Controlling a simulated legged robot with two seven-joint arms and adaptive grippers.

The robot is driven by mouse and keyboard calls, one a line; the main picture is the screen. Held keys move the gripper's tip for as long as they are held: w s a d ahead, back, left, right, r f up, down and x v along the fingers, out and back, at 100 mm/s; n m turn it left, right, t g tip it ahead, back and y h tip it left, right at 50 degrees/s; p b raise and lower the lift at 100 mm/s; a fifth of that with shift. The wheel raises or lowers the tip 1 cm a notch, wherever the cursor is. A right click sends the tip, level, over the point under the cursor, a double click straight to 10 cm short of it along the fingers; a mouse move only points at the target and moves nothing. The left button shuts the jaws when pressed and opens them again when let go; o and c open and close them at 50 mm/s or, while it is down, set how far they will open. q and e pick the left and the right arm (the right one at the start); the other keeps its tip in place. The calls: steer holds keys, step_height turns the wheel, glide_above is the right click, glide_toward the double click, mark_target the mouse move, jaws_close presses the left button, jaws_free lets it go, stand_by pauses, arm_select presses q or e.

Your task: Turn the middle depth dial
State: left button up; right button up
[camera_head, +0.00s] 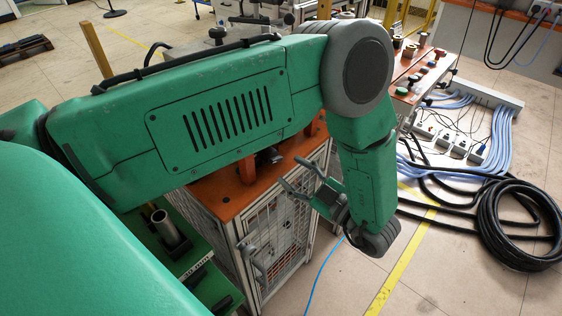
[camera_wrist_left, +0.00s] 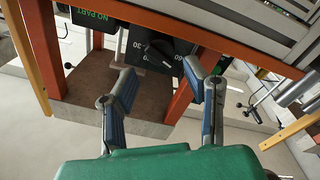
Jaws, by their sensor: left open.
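My left gripper (camera_head: 292,173) hangs at the wrist in the middle of the head view, near the top corner of an orange-topped mesh cage. In the left wrist view, its two blue-padded fingers (camera_wrist_left: 160,68) are spread apart with nothing between them. Beyond the fingertips is a black dial (camera_wrist_left: 165,52) with white numerals and a dark knob, partly behind the right finger. I cannot tell whether this is the middle depth dial, or whether the fingers touch it. No dial is clear in the head view, where my green left arm covers much of the scene.
The orange cage top (camera_head: 222,192) lies under my arm. Orange posts (camera_wrist_left: 183,80) frame the dial in the left wrist view, and a "NO PART" sign (camera_wrist_left: 92,17) is at upper left. A black cable coil (camera_head: 520,228) lies on the right floor.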

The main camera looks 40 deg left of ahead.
arm_select(q)
steer(key=d, duration=0.6)
steer(key=shift+s+d+f, duration=0.2)
steer(key=shift+s+d, duration=0.05)
steer(key=shift+s, duration=0.05)
